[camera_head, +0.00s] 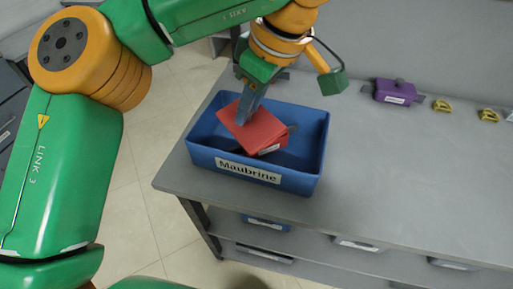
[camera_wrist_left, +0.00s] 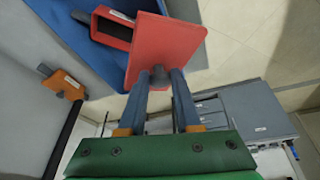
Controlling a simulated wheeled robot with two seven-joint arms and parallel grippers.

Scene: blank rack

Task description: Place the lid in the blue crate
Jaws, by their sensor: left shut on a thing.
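The red lid (camera_head: 247,124) is a flat plate with a grey knob. My left gripper (camera_head: 242,117) is shut on this knob and holds the lid tilted, over the inside of the blue crate (camera_head: 205,165). In the left wrist view the fingers (camera_wrist_left: 160,78) pinch the knob, and the lid (camera_wrist_left: 165,35) faces the camera. A red box (camera_head: 272,147) with a white label and dark handles is in the crate, partly hidden by the lid. Its open, dark inside shows in the left wrist view (camera_wrist_left: 108,32). I cannot tell whether lid and box touch. My right gripper is not in view.
The crate, labelled Maubrine, stands at the left end of a grey bench (camera_head: 400,190). A purple box (camera_head: 395,91) and yellow pieces (camera_head: 442,106) lie toward the back right. An orange labelled object (camera_wrist_left: 62,84) is beside the crate. The bench's middle is clear.

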